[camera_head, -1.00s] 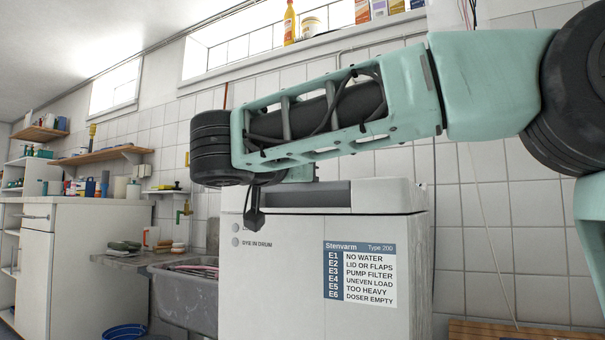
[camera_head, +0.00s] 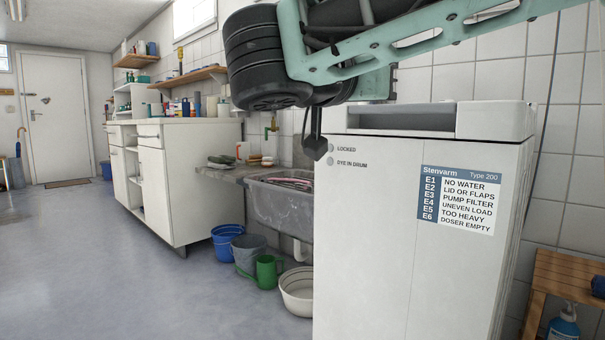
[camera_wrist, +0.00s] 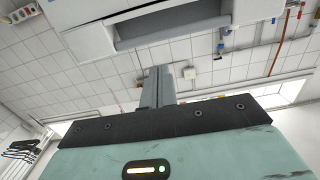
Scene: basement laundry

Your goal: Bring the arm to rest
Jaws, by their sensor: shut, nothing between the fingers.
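My teal and black arm (camera_head: 350,45) crosses the top right of the head view, in front of the white Stenvarm washing machine (camera_head: 385,240). My gripper (camera_head: 316,148) shows there as a small dark shape pointing down, in front of the machine's upper left edge, near the "LOCKED" label. I cannot tell the gap between them. In the wrist view my gripper's grey fingers (camera_wrist: 158,88) are together with nothing between them. The machine (camera_wrist: 95,30) fills the top of that view, which looks upside down.
Left of the machine are a grey sink (camera_head: 280,203), a blue bucket (camera_head: 227,243), a green jug (camera_head: 267,272) and a white basin (camera_head: 297,291) on the floor. A wooden bench (camera_head: 565,280) stands at the right. Open floor (camera_head: 120,260) lies left, towards a door (camera_head: 55,115).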

